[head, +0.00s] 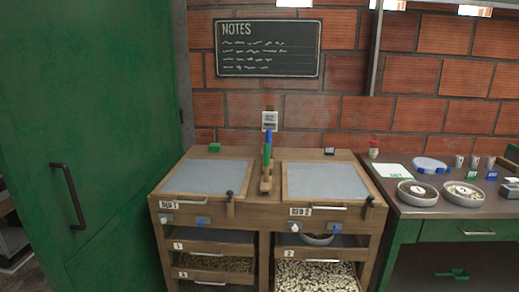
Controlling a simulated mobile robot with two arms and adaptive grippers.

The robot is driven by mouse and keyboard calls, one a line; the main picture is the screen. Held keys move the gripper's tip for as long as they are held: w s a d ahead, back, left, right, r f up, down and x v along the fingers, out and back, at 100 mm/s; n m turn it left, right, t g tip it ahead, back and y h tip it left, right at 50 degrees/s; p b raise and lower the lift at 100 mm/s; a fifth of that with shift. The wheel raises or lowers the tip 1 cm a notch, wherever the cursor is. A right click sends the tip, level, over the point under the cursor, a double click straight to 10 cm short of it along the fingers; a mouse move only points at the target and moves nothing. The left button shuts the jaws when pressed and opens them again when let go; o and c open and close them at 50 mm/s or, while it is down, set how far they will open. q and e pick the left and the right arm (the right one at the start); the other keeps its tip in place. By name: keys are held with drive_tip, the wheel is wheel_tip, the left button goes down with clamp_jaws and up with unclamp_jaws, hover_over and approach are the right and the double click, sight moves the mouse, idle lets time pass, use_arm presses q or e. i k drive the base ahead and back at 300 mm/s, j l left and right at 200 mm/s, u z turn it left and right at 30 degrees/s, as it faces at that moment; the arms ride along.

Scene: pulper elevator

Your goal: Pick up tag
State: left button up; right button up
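Neither of my grippers is in view. Several tag-like pieces show, and I cannot tell which one the task means. A small white card with print (269,120) stands upright at the back of the wooden bench, above a blue and green upright piece (267,150). A small green tag (472,174) and a blue tag (492,175) stand on the right-hand table. A blue tag (202,221) sits on the bench front under BED 1, and another blue piece (308,228) is under BED 2.
The wooden bench (258,222) has two grey-topped beds and drawers of beans below. The right table holds two bowls (417,192) (463,192), several cups and a white sheet (394,171). A large green door (110,130) fills the left.

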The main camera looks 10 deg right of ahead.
sight(329, 150)
drive_tip(key=i+l+u, duration=0.15)
drive_tip(key=l+u, duration=0.6)
drive_tip(key=l, duration=0.25)
drive_tip(key=l+u, duration=0.4)
drive_tip(key=l, duration=0.15)
drive_tip(key=l+u, duration=0.4)
drive_tip(key=l, duration=0.15)
